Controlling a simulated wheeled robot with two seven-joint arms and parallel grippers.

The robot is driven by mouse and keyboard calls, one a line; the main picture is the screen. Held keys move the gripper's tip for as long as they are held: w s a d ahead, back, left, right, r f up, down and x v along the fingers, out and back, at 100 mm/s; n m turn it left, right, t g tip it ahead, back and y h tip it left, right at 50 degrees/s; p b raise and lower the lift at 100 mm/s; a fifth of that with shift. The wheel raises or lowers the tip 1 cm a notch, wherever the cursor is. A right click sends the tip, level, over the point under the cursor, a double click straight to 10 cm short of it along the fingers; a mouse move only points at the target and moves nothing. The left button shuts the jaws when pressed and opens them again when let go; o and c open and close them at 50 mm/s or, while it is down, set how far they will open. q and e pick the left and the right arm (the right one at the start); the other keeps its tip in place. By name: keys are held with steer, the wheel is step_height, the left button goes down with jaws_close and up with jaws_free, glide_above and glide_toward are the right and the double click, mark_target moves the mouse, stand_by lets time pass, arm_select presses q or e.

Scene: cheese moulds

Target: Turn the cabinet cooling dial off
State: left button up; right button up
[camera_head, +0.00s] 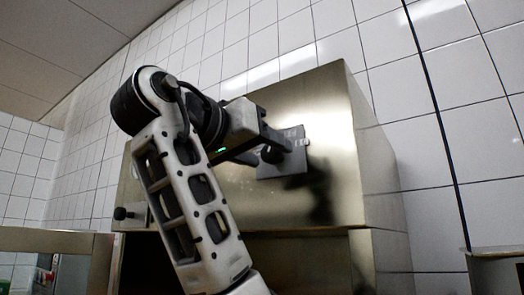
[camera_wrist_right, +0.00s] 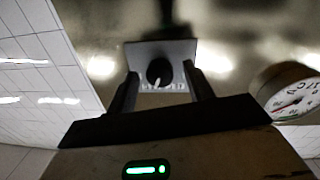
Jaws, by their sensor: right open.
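The cooling dial is a round black knob (camera_wrist_right: 159,72) with a white pointer line that points down in the right wrist view. It sits on a grey plate (camera_wrist_right: 178,47) with small printed marks, too blurred to read. In the head view the plate (camera_head: 294,183) is on the upper front of the steel cabinet (camera_head: 330,95), and the knob (camera_head: 271,155) is partly hidden by my gripper. My right gripper (camera_head: 268,146) is open, with its fingers (camera_wrist_right: 163,88) on either side of the knob. I cannot tell whether they touch it. My left gripper is not in view.
A round white gauge (camera_wrist_right: 290,95) with a red needle is at the right in the wrist view. White tiled walls stand behind, and a steel counter edge (camera_head: 495,251) is at the far right.

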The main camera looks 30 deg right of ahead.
steer(key=c, duration=1)
